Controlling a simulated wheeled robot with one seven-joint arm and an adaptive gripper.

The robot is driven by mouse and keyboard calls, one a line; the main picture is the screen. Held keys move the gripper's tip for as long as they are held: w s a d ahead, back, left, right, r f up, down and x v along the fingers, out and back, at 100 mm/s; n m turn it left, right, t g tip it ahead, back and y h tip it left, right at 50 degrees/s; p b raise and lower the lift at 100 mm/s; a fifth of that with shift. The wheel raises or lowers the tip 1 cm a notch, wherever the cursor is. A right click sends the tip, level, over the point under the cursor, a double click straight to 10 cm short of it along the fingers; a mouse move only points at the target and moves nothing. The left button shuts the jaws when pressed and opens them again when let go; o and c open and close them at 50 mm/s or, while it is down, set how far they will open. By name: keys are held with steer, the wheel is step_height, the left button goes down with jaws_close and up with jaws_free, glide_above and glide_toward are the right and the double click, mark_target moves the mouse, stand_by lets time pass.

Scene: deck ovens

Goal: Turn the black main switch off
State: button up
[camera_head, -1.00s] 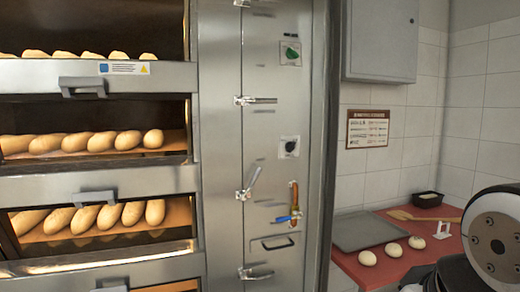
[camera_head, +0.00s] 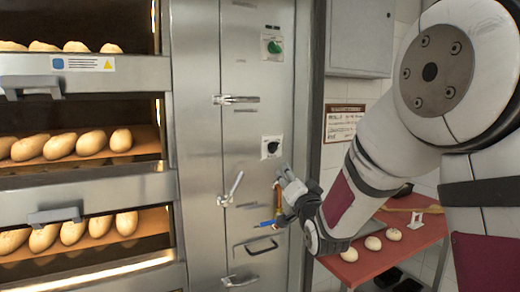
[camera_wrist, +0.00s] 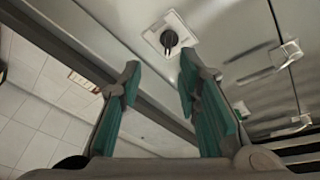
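The black main switch (camera_head: 271,146) is a dark rotary knob on a pale square plate on the steel oven side panel. It also shows in the wrist view (camera_wrist: 169,41), near the top, beyond the fingertips. My gripper (camera_head: 284,177) is just below and slightly right of the switch in the head view. In the wrist view my gripper (camera_wrist: 158,75) has its two green-padded fingers spread apart with nothing between them. The fingers look apart from the knob. A green knob (camera_head: 274,46) on a similar plate sits higher on the panel.
Lever latches (camera_head: 236,99) and a tilted lever (camera_head: 232,189) stick out left of the switch. A pipe with a blue handle (camera_head: 267,224) is below it, close to my gripper. Bread decks (camera_head: 80,190) lie left; a red worktop (camera_head: 345,268) with dough lies right.

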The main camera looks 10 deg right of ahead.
mark_target(275, 150)
steer(key=shift+m+t, duration=0.5)
steer(key=shift+t, duration=0.4)
steer(key=p+x, duration=0.1)
steer(key=x, duration=1.4)
steer(key=shift+w+a, duration=0.1)
steer(key=shift+w, duration=0.15)
jaws_close()
